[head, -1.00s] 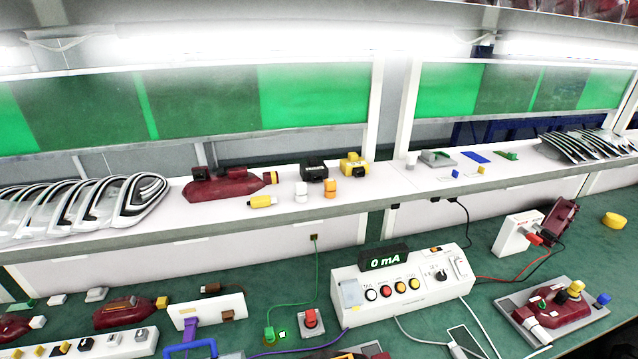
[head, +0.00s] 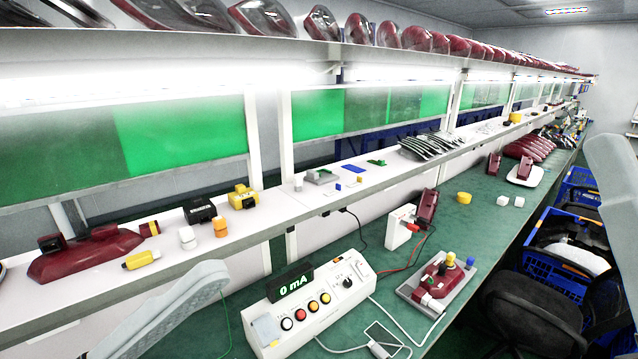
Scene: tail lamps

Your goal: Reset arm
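A pale grey part of my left arm (head: 165,312) slants up from the bottom left of the head view, in front of the shelf edge and bench. A pale grey part of my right arm (head: 612,185) shows at the right edge, in front of the blue crates and chair. Neither gripper is in view, so I cannot see their fingers or whether they hold anything. The white test box (head: 312,308) stands on the green bench with its display (head: 290,283) reading 0 mA. A red tail lamp (head: 437,283) sits in a grey fixture to its right.
A long shelf (head: 290,205) above the bench carries a dark red lamp (head: 85,254), a yellow block (head: 243,198) and stacked curved trims (head: 432,146). Blue crates (head: 551,257) and a black chair (head: 530,305) stand beside the bench.

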